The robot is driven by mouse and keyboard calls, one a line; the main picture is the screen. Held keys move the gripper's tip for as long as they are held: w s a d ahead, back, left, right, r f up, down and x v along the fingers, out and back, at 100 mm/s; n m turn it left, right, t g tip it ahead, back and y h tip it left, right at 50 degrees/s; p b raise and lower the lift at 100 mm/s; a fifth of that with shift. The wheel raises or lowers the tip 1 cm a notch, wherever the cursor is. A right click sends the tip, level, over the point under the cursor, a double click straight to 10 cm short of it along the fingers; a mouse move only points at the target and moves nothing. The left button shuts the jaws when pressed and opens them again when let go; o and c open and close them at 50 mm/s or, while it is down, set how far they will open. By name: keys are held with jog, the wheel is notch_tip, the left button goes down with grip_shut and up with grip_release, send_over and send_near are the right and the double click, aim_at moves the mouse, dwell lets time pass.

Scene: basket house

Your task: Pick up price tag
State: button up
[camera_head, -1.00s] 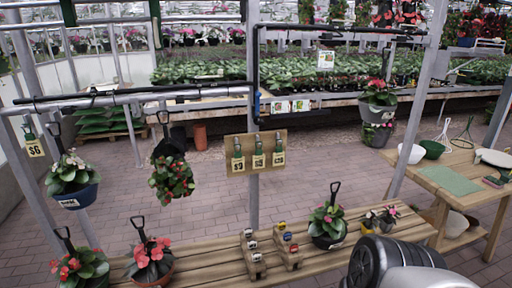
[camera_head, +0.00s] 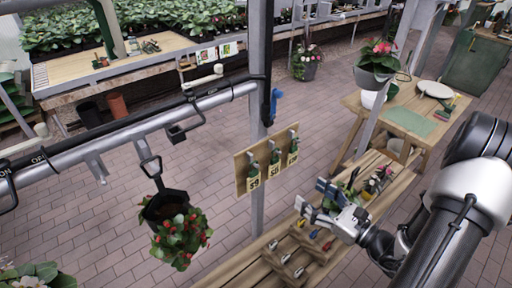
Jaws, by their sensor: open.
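Yellow price tags hang from green clips on a wooden board (camera_head: 240,178) fixed to the grey post. The left tag (camera_head: 254,182) seems to read $9; the middle tag (camera_head: 274,170) and the right tag (camera_head: 292,159) are too small to read surely. My gripper (camera_head: 308,206) is open and empty, to the right of and below the board, apart from the tags. It is above the wooden bench and in front of a potted plant, which it partly hides.
Wooden blocks with small coloured pieces (camera_head: 290,250) stand on the slatted bench (camera_head: 235,272) below my gripper. A hanging red-flowered plant (camera_head: 178,235) is left of the post (camera_head: 257,120). A table (camera_head: 408,128) with a green mat stands at right.

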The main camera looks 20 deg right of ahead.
send_near(276, 163)
jog(key=shift+m+h, duration=0.4)
jog(key=x, duration=0.2)
jog(key=b+x, duration=0.1)
jog(key=x, duration=0.2)
jog(key=shift+s+a+r, duration=0.15)
jog(key=shift+a+r, duration=0.1)
jog(key=shift+a, duration=0.15)
jog(key=x, duration=0.5)
jog(key=shift+w+d+f+b, duration=0.1)
jog(key=shift+w+d+b, duration=0.1)
jog(key=shift+b, duration=0.1)
jog(key=shift+c, duration=0.4)
jog(key=c, duration=0.8)
